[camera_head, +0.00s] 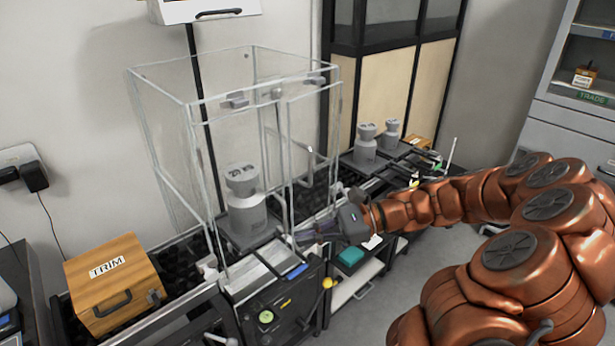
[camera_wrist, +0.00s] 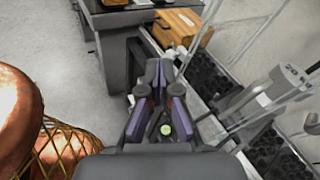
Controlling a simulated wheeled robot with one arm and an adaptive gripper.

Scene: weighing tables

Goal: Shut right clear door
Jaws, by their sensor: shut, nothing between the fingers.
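A tall clear enclosure (camera_head: 196,150) stands on the weighing table with a grey weight (camera_head: 247,212) inside. Its right clear door (camera_head: 318,130) is a thin see-through panel at the right of the front, with a grey handle near it. I cannot tell exactly how far it stands open. My gripper (camera_head: 292,239) is shut and empty, low at the enclosure's front right, close to the panel's lower edge; contact is unclear. In the wrist view my gripper (camera_wrist: 158,72) points towards the table front, with clear panel edges to its right.
A wooden TRIM box (camera_head: 113,284) sits left of the enclosure. Two more grey weights (camera_head: 366,146) (camera_head: 391,134) stand on the bench behind right. A front panel with a green button (camera_head: 266,316) and yellow knob lies below. Floor at right is open.

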